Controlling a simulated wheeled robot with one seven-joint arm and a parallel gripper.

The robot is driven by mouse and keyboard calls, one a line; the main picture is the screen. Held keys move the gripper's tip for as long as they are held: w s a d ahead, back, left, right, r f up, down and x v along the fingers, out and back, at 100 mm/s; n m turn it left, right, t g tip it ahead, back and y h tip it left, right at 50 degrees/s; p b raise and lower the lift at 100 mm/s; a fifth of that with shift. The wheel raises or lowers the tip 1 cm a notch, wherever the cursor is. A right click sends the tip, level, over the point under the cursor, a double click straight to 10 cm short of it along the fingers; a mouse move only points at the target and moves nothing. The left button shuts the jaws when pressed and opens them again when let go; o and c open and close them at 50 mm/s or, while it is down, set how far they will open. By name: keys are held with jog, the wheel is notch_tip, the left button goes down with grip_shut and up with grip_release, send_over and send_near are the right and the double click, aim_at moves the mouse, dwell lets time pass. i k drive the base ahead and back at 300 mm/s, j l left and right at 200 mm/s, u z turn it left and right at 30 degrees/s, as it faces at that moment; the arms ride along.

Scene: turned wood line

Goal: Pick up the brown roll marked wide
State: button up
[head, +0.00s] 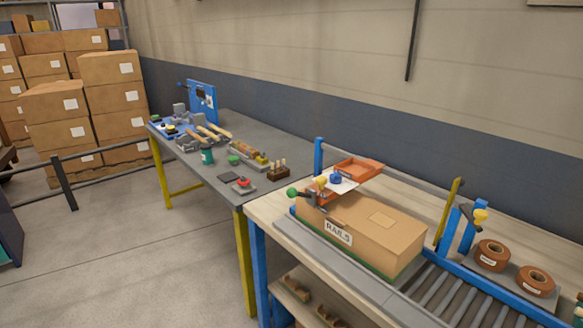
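Two brown rolls lie flat, side by side, on a grey surface beside the roller conveyor at the right of the head view. One is the left brown roll (503,258); the other is the right brown roll (547,286), a little nearer to me. Each has a dark centre hole and a small white label on its side. The label print is too small to read, so I cannot tell which is marked wide. My gripper is not in view.
A cardboard box marked RAILS (385,240) stands on the bench left of the roller conveyor (450,298). A blue post (473,229) and a yellow-topped part (480,216) rise near the rolls. A grey table (262,140) holds tools. Open floor (120,255) lies at left.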

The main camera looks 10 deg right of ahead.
aim_at(492, 255)
jog(key=j, duration=0.5)
jog(key=k+j, duration=0.15)
jog(key=j, duration=0.8)
jog(key=k, duration=0.05)
